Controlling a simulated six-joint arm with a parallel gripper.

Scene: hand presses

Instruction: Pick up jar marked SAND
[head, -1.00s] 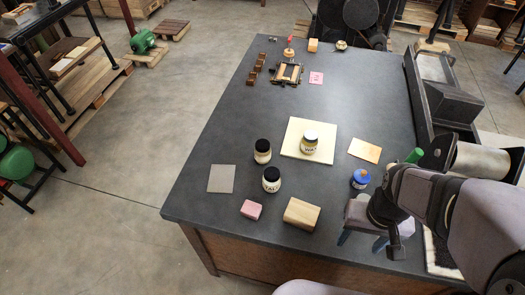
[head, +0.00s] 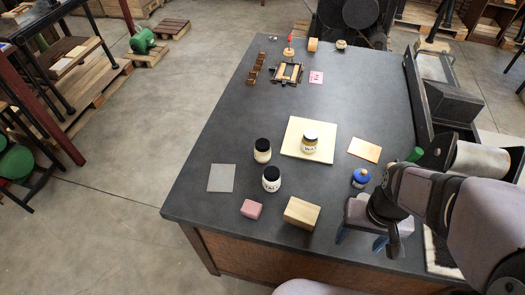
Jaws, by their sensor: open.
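No label reading SAND is legible in the head view. A dark-lidded jar (head: 262,151) stands upright left of the cream board; its label cannot be read. A second dark-lidded jar (head: 271,180) stands just in front of it, with lettering that looks like TAL. A third jar (head: 310,144), apparently marked WAX, stands on the cream board (head: 293,130). My gripper (head: 362,240) is at the front right of the table, its blue fingertips apart. It is open and empty, away from all the jars.
A wooden block (head: 301,213) and a pink block (head: 251,209) lie between the jars and the table's front edge. A blue pot (head: 360,178) stands beyond my gripper. A press (head: 440,90) lines the right side.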

